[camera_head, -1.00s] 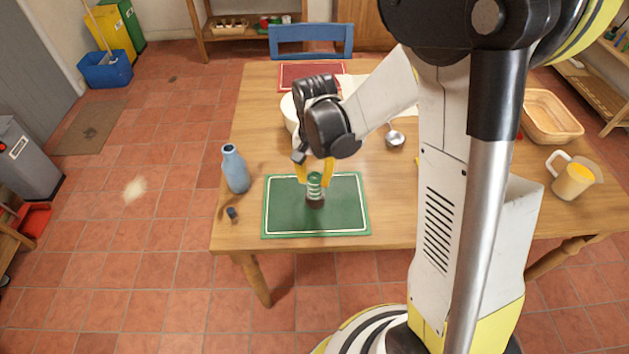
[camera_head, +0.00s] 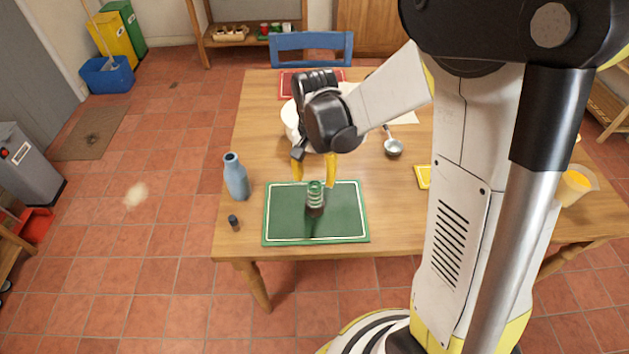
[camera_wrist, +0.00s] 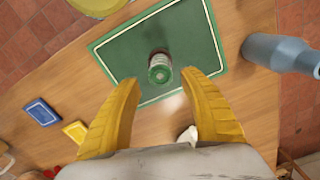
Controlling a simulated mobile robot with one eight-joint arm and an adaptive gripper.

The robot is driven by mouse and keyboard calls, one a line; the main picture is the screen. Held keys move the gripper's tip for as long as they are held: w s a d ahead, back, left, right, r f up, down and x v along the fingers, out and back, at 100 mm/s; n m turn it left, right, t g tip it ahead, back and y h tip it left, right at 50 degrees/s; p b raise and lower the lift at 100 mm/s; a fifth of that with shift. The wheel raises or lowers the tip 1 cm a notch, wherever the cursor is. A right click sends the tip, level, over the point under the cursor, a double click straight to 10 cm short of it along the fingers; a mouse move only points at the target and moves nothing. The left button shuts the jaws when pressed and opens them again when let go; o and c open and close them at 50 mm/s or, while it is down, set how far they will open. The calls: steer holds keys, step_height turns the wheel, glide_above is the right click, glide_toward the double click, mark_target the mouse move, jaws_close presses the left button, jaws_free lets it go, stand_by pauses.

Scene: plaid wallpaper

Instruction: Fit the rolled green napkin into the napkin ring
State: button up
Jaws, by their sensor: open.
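The rolled green napkin (camera_head: 315,188), with pale stripes, stands upright on the green placemat (camera_head: 343,233). Its lower end sits in a dark brown napkin ring (camera_head: 315,210). In the wrist view the napkin's round green end (camera_wrist: 160,75) faces me, with the dark ring partly hidden behind it. My gripper (camera_head: 314,171) is open and empty, its two yellow fingers apart just above and behind the napkin in the head view. The fingers do not appear to touch the napkin.
A blue bottle (camera_head: 236,178) stands left of the placemat, with a small dark object (camera_head: 233,222) near it. A metal ladle or cup (camera_head: 393,148) and a yellow coaster (camera_head: 422,178) lie to the right. A white bowl (camera_head: 290,119) is partly behind my gripper.

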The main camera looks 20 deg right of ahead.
steer(key=s+r+n+t+p, duration=0.2)
steer(key=s+r+p, duration=0.15)
steer(key=r, duration=1.05)
steer(key=s+r+n+t+b, duration=0.1)
steer(key=s+r+n+t, duration=0.3)
steer(key=s, duration=0.5)
steer(key=shift+r+n+t, duration=0.3)
steer(key=shift+n+t, duration=0.1)
steer(key=shift+t, duration=0.2)
